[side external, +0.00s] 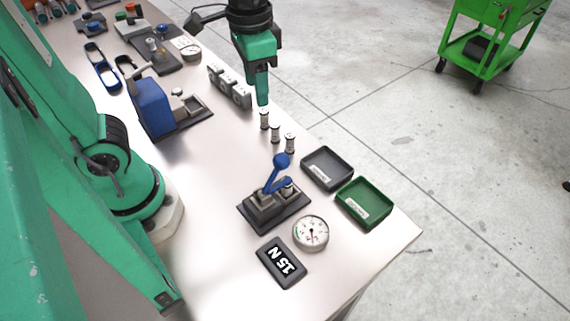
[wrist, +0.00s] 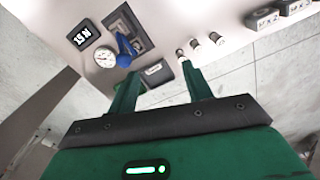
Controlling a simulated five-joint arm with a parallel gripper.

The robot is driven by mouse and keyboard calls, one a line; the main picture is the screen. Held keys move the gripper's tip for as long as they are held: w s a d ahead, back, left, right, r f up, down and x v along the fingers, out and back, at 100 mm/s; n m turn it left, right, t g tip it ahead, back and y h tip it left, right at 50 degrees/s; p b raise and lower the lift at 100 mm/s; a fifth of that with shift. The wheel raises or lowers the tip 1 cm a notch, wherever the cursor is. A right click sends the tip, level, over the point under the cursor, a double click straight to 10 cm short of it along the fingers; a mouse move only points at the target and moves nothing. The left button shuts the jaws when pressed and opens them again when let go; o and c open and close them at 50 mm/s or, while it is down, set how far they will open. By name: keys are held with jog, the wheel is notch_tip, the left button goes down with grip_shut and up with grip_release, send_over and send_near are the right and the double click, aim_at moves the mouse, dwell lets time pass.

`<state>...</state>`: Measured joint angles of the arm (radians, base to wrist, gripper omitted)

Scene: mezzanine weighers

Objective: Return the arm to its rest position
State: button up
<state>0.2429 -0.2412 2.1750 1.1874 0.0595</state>
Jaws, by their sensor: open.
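My gripper (side external: 262,100) is at the top middle of the side view, over the far edge of the table, close to a row of small white-and-dark cylinders (side external: 275,133). In the wrist view my gripper (wrist: 158,78) shows two green fingers spread apart with nothing between them. The cylinders (wrist: 194,44) stand beyond the right finger in that view. My arm's green links fill the left of the side view.
A blue-levered press (side external: 272,205), a round dial (side external: 310,233), a "15 N" display (side external: 282,262), a grey tray (side external: 327,168) and a green tray (side external: 364,203) occupy the near end. A blue device (side external: 155,108) stands mid-table. A green cart (side external: 487,45) is on the floor.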

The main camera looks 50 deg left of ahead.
jog(key=s+a+r+n+t, duration=0.1)
jog(key=s+a+n+t, duration=0.2)
jog(key=s+a+t, duration=0.1)
jog(key=shift+s+a+r+t, duration=0.35)
jog(key=shift+a+t, duration=0.35)
jog(key=shift+a, duration=0.65)
